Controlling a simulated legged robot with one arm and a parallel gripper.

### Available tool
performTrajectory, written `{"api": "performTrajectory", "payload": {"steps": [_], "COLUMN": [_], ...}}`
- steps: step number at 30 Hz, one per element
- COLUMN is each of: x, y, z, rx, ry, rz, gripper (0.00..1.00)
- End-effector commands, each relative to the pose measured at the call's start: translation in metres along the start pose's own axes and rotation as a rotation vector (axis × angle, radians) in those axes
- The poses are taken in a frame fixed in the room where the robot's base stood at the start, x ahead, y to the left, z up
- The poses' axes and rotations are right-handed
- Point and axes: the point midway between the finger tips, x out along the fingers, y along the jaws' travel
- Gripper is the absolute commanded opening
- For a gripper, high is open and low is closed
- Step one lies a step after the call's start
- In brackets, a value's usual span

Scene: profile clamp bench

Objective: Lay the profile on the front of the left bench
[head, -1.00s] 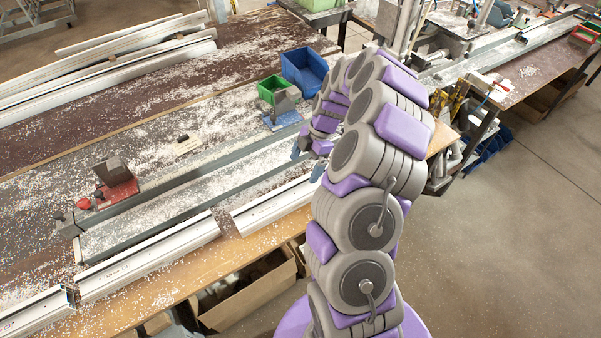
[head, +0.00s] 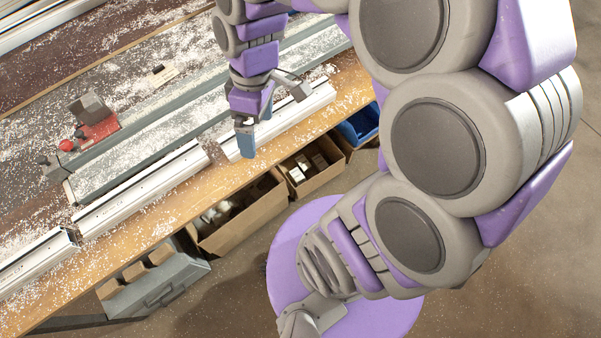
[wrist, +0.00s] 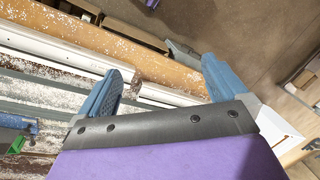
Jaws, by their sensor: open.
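White profiles lie in a line along the front of the left bench (head: 215,165): a left piece (head: 38,254), a middle piece (head: 140,188) and a right piece (head: 285,118). A short gap separates the middle and right pieces. My gripper (head: 246,140) points down at the near end of the right piece, by the bench's front edge. In the wrist view its blue fingers (wrist: 165,82) are spread apart, with a white profile (wrist: 168,94) showing beyond the gap between them. I cannot tell whether a finger touches it. The right piece is partly hidden by my gripper.
A grey rail (head: 150,125) with a red clamp block (head: 98,125) runs behind the profiles. Cardboard boxes (head: 240,215) and a grey bin (head: 155,285) sit below the front edge. More long profiles (head: 40,25) lie at the back. Shavings cover the bench.

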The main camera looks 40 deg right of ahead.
Motion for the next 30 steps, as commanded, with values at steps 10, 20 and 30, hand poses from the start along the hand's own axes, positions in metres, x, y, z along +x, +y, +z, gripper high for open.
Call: {"api": "performTrajectory", "payload": {"steps": [10,20,30], "x": [0.012,0.019,0.021], "y": [-0.072,-0.086,-0.085], "z": [0.083,0.107,0.107], "rx": [0.563,0.742,0.739], "ry": [-0.069,-0.073,-0.074], "rz": [0.127,0.159,0.158], "gripper": [1.00,1.00,1.00]}}
